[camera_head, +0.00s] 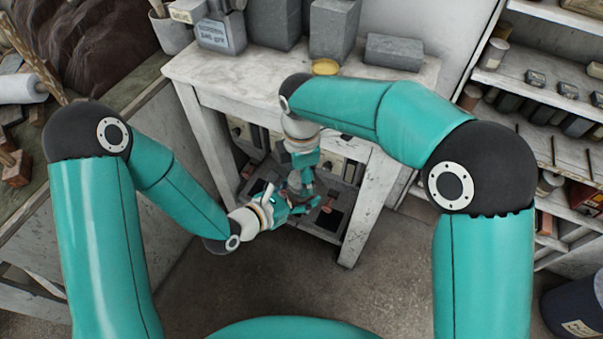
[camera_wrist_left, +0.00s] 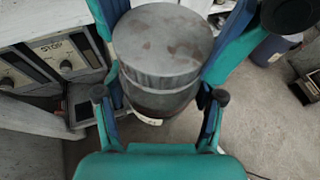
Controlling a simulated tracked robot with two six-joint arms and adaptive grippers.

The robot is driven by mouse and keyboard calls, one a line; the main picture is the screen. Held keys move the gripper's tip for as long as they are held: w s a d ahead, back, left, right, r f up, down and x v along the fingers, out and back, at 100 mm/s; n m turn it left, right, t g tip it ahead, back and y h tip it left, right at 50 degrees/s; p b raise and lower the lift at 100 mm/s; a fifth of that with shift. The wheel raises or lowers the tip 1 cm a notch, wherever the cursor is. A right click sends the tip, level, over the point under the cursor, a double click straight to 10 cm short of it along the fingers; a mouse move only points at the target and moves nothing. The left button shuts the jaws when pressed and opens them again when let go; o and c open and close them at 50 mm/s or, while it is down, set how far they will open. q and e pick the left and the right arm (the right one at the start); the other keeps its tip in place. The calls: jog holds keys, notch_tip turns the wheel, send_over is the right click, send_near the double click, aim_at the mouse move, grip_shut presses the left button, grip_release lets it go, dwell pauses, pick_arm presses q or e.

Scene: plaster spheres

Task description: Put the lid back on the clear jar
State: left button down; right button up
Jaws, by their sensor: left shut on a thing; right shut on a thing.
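In the left wrist view, a round grey, stained lid (camera_wrist_left: 165,40) sits above the jar body (camera_wrist_left: 160,101), seemingly in line with it. Whether it is fully seated cannot be told. My right gripper (camera_wrist_left: 165,25) comes from the top of that view, its fingers shut on both sides of the lid. My left gripper (camera_wrist_left: 160,97) comes from below, its fingers on either side of the jar, shut on it. In the head view, my left gripper (camera_head: 298,207) and right gripper (camera_head: 301,188) meet in front of the table's lower part. The jar is mostly hidden there by the grippers.
A worn white table (camera_head: 240,75) carries grey blocks (camera_head: 394,51) and a small yellow dish (camera_head: 325,67). Dark bins (camera_head: 335,220) stand on its lower shelf, close behind my grippers. Loaded shelves (camera_head: 540,70) stand at right, a workbench (camera_head: 40,210) at left. Floor (camera_head: 270,280) in front is clear.

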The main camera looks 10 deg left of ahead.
jog(key=shift+c, duration=0.5)
jog(key=m, duration=0.4)
jog(key=shift+m, duration=0.3)
jog(key=m, duration=0.8)
jog(key=shift+m, duration=0.3)
jog(key=m, duration=0.4)
jog(key=o, duration=1.3)
